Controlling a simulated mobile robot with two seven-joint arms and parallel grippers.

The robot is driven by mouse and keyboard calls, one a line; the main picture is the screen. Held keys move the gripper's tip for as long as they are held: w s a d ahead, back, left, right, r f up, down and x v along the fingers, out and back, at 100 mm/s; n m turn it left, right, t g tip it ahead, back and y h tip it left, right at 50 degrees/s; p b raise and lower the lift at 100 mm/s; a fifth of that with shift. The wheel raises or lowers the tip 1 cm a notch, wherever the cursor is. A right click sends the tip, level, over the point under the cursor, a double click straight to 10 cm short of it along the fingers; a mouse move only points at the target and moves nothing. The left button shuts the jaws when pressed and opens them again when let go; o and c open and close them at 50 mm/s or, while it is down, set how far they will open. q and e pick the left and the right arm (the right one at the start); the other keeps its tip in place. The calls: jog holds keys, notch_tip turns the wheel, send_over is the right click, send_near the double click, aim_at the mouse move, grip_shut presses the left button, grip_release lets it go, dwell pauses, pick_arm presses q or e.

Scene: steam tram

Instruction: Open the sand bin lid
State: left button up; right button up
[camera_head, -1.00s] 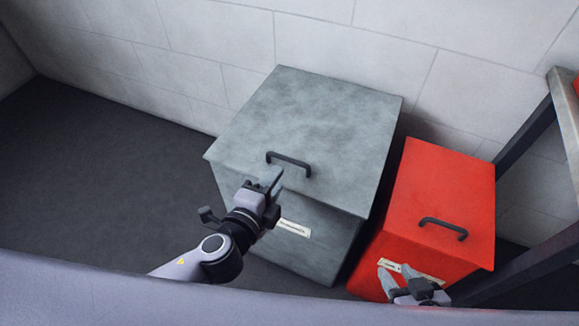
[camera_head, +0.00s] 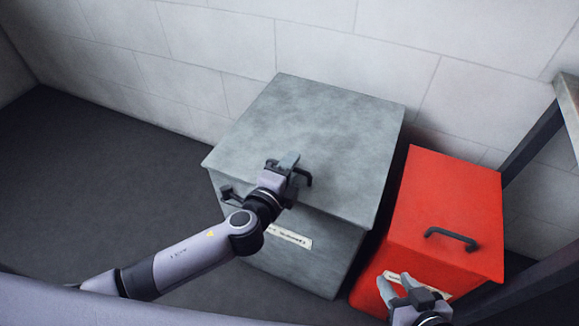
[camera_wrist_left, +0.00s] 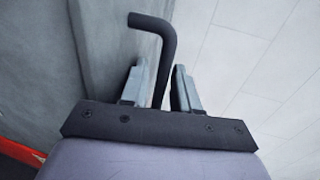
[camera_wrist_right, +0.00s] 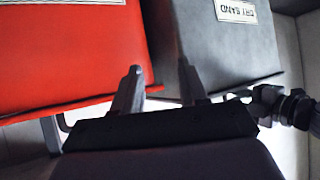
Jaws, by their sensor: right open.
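The sand bin (camera_head: 300,262) is a grey box with its lid (camera_head: 320,125) lying flat and closed. A pale label is on its front and reads DRY SAND, upside down, in the right wrist view (camera_wrist_right: 237,10). My left gripper (camera_head: 285,165) is at the dark lid handle (camera_head: 306,179) and hides much of it. In the left wrist view the handle (camera_wrist_left: 158,50) passes between the two fingers (camera_wrist_left: 158,85), which stand apart with narrow gaps beside the bar. My right gripper (camera_head: 400,285) is open and empty in front of the red bin.
A red bin (camera_head: 445,200) with its own dark handle (camera_head: 450,239) stands close to the right of the sand bin. A dark-framed rack (camera_head: 530,130) is at the far right. A pale block wall (camera_head: 350,50) is behind. Dark floor (camera_head: 100,170) at left is clear.

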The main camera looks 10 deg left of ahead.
pick_arm(q)
grip_shut()
